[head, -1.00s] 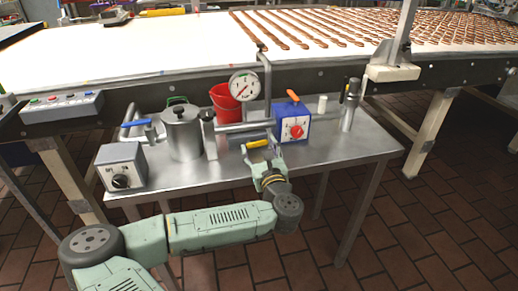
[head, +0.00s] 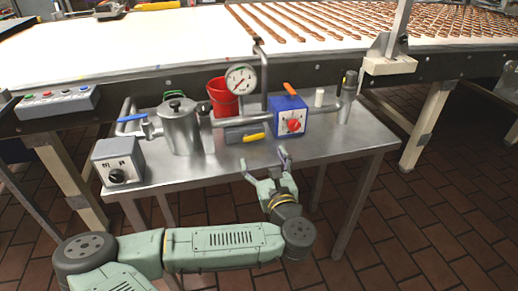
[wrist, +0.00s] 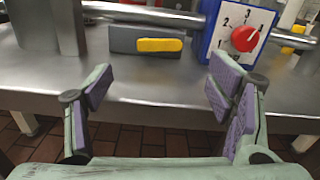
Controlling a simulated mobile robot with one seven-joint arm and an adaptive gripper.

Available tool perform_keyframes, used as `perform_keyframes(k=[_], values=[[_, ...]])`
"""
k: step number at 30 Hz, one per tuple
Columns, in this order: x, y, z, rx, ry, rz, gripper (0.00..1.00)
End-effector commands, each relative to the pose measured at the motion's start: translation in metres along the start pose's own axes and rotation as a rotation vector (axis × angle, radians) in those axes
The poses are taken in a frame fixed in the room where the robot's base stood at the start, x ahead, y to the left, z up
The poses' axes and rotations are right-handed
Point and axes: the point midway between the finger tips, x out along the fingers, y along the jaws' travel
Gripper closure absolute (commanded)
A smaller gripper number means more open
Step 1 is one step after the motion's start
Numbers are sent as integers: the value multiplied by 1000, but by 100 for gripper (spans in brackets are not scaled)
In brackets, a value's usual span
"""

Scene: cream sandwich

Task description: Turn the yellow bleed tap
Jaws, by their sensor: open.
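A yellow lever (head: 253,137) lies level against the front of a grey block (head: 235,135), below the metal pipe and left of the blue box. I take it for the bleed tap. In the wrist view the yellow lever (wrist: 160,45) shows at the top middle, in full view. My gripper (head: 264,161) is open and empty at the table's front edge, nearer to me than the lever and apart from it. In the wrist view its two fingers (wrist: 160,82) stand wide apart, with the lever beyond the gap between them.
The blue box (head: 289,117) has a red knob and an orange handle. A gauge (head: 240,79), a red bucket (head: 222,97), a metal pot (head: 180,127) and a grey dial box (head: 117,162) stand around. Another small yellow part (wrist: 298,39) shows at right. The table's front strip is clear.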

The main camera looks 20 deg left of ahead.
Motion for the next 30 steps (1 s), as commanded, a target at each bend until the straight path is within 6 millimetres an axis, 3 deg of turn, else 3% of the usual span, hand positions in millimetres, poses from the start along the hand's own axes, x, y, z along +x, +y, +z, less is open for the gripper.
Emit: perform_keyframes(k=[3,7,19,22,26,29,30], values=[[-20,0,0,-1,1,-2,25],[-32,0,-1,0,2,-1,25],[-36,-1,1,-4,0,-3,25],[-35,-15,11,-59,-10,-34,25],[-34,-64,58,-285,-43,-162,25],[-42,-110,125,-561,-82,-321,25],[-47,-124,157,-684,-98,-393,25]])
